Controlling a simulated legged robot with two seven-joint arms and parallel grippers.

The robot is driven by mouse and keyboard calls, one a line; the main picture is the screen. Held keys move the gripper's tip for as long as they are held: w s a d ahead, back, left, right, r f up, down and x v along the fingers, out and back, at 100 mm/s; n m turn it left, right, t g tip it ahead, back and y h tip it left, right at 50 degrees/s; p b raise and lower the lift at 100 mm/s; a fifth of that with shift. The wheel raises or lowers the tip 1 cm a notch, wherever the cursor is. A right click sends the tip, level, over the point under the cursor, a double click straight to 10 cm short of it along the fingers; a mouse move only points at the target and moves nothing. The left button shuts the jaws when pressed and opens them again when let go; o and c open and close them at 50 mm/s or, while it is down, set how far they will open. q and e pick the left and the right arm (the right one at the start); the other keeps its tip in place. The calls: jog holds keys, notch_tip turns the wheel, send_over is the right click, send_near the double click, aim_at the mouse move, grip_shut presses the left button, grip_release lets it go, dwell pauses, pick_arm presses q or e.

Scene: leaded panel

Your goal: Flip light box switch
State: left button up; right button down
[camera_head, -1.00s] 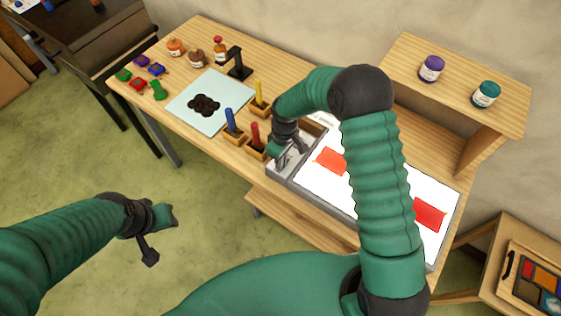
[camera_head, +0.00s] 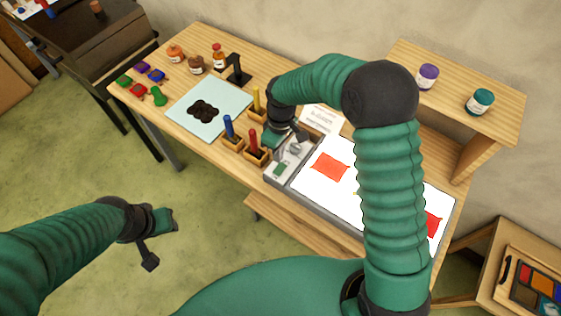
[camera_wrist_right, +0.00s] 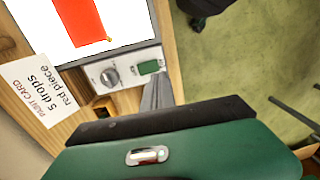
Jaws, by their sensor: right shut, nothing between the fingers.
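The light box (camera_head: 330,212) stands on the table with its panel glowing white. Red pieces (camera_head: 330,167) lie on the panel. Its grey control strip at the left end carries a green switch (camera_head: 281,169) and a round knob (camera_head: 296,148). In the right wrist view the switch (camera_wrist_right: 149,67) and knob (camera_wrist_right: 110,76) show clearly. My right gripper (camera_wrist_right: 158,92) is shut and empty, its grey fingers just beside the strip near the switch; contact cannot be told. My left gripper (camera_head: 160,222) hangs over the floor at left, its finger opening unclear.
Wooden holders with blue, yellow and red tools (camera_head: 252,143) stand left of the light box. A printed card (camera_head: 322,117) lies behind it. A raised shelf with jars (camera_head: 428,76) is at right. A pale blue mat (camera_head: 180,108) lies left.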

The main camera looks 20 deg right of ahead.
jog(key=s+d+m+t+b, duration=0.1)
jog(key=s+m+b, duration=0.1)
jog(key=s, duration=0.3)
jog(key=s+d+m+t+b, duration=0.1)
jog(key=s+d+m+b, duration=0.1)
jog(key=s, duration=0.3)
jog(key=s+d+f+m+t+b, duration=0.1)
jog(key=s+d+m+b, duration=0.1)
jog(key=s+m, duration=0.1)
jog(key=shift+s+d+m+h, duration=0.15)
jog(key=shift+s+m+h, duration=0.2)
jog(key=shift+s, duration=0.55)
jog(key=shift+s+r, duration=0.1)
jog(key=shift+s, duration=0.05)
dwell(0.6)
